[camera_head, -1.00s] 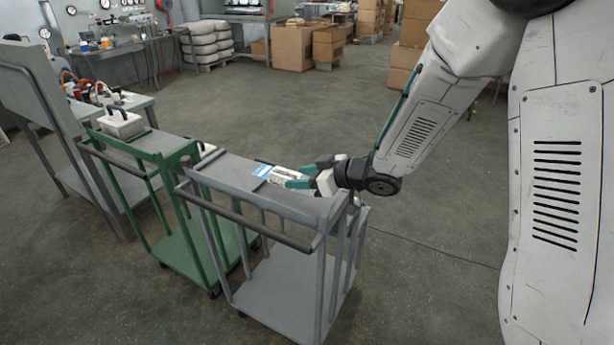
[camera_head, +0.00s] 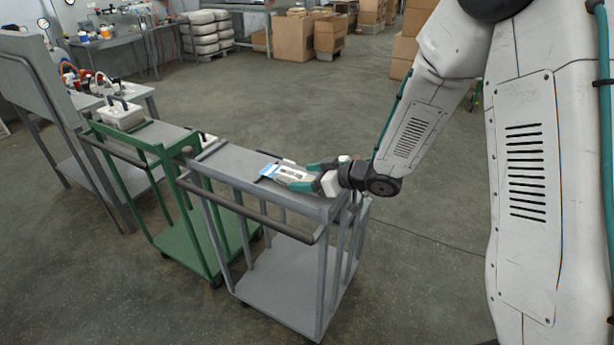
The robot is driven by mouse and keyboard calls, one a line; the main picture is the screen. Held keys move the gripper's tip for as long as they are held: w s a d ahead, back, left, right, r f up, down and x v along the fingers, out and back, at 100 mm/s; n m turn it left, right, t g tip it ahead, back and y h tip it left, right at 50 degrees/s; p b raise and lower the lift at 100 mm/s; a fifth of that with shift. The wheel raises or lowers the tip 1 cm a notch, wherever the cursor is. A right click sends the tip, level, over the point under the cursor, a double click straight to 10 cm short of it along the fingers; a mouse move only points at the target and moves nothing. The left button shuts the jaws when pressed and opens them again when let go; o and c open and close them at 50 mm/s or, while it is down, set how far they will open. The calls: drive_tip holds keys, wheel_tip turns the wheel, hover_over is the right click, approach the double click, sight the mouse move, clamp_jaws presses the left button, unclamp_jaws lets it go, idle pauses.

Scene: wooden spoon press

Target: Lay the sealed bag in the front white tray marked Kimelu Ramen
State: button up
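A small flat packet with a blue end and a white printed part (camera_head: 288,173), which looks like the sealed bag, lies at the right end of the grey cart's top. My gripper (camera_head: 308,176) is over that end of the cart, its two teal fingers spread apart and pointing left. The packet's white part reaches between them; I cannot tell whether they touch it. Another white piece (camera_head: 208,141) shows partly behind the grey cart. No Kimelu Ramen lettering is readable.
The grey cart (camera_head: 225,158) stands close beside the green cart (camera_head: 160,137), both with raised push bars. A grey workbench (camera_head: 62,150) with bottles and cables is at the left. Cardboard boxes (camera_head: 290,38) stand at the back. The floor right of the carts is clear.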

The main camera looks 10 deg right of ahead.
drive_tip(key=shift+r, duration=0.1)
drive_tip(key=shift+s+d+r, duration=0.15)
drive_tip(key=shift+d+r, duration=0.05)
drive_tip(key=v, duration=1.1)
drive_tip(key=shift+s, duration=0.15)
